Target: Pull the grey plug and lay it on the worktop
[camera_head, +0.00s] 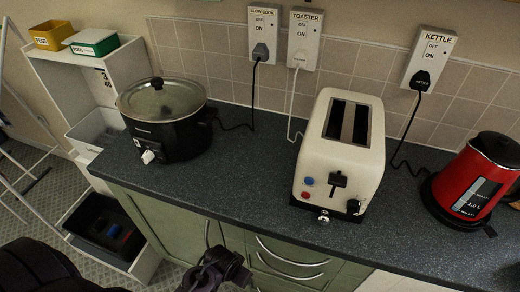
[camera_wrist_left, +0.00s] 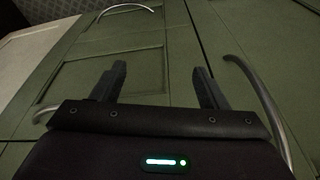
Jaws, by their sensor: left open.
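The grey plug (camera_head: 261,52) sits in the left wall socket, labelled SLOW COOK (camera_head: 263,24), with a dark cord running down to the worktop (camera_head: 240,185). The worktop is dark speckled blue-grey. My left gripper (camera_head: 222,264) is low in front of the green cabinets, below the worktop's front edge and well away from the plug. In the left wrist view, the left gripper's fingers (camera_wrist_left: 160,78) are apart with nothing between them, facing green cabinet doors. My right gripper is not in view.
A black slow cooker (camera_head: 165,118), cream toaster (camera_head: 335,165) and red kettle (camera_head: 470,185) stand on the worktop. The TOASTER socket holds a white plug (camera_head: 298,61), the KETTLE socket a black plug (camera_head: 421,81). Bare worktop lies between slow cooker and toaster. Cabinet handles (camera_head: 290,252) project nearby.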

